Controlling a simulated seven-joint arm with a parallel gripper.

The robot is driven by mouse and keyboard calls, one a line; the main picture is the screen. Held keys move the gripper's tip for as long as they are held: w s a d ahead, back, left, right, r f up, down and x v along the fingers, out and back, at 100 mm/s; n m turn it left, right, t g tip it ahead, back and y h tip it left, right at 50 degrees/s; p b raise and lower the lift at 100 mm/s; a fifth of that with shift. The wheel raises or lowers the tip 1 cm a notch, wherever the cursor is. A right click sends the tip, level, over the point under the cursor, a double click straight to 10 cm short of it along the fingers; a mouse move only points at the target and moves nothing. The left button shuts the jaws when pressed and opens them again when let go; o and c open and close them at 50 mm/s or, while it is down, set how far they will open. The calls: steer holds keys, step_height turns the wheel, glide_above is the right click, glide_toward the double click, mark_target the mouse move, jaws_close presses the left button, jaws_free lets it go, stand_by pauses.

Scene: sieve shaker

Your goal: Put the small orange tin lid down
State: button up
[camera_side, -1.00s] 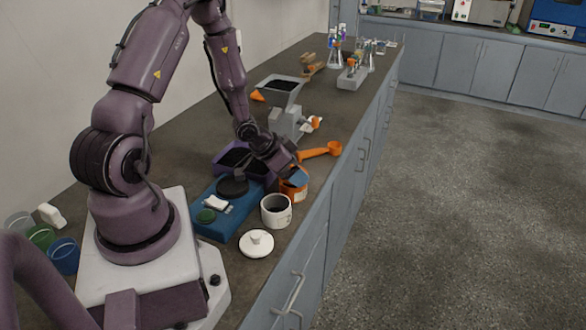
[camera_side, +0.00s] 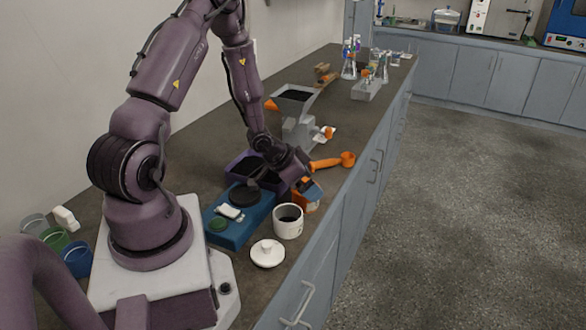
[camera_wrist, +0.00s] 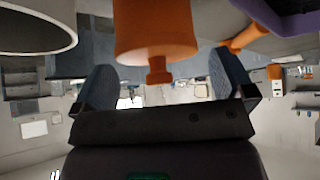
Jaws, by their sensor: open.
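The orange tin (camera_side: 304,206) stands near the counter's front edge in the side view, partly covered by my gripper (camera_side: 309,188). In the wrist view, which is upside down, the tin (camera_wrist: 155,15) hangs from the top of the picture. The small orange lid (camera_wrist: 157,52) appears to sit on the tin's top, with its knob (camera_wrist: 159,76) pointing at my gripper. My gripper (camera_wrist: 163,82) is open, with one finger on each side of the knob and a gap on both sides. The seam between lid and tin is not clear.
A white pot (camera_side: 288,232) stands just beside the tin, with a white knobbed lid (camera_side: 267,257) in front of it. A blue platform (camera_side: 238,238), a purple tray (camera_side: 232,171) and an orange scoop (camera_side: 330,163) are close around. The counter's edge is near.

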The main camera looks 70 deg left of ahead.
steer(key=v, duration=1.2)
steer(key=w+d+r+g+y, duration=0.1)
steer(key=d+r+y, duration=0.15)
steer(key=r, duration=0.45)
steer(key=w+d+r+y, duration=0.1)
steer(key=d+r+y, duration=0.15)
steer(key=r, duration=0.45)
steer(key=s+d+r+h, duration=0.2)
steer(key=s+d+r, duration=0.1)
steer(key=d, duration=0.4)
steer(key=s+d+r+g+h, duration=0.1)
steer(key=s+d+r+h, duration=0.2)
steer(key=s+d, duration=0.2)
steer(key=d, duration=0.2)
steer(key=shift+d, duration=0.3)
steer(key=shift+r, duration=0.1)
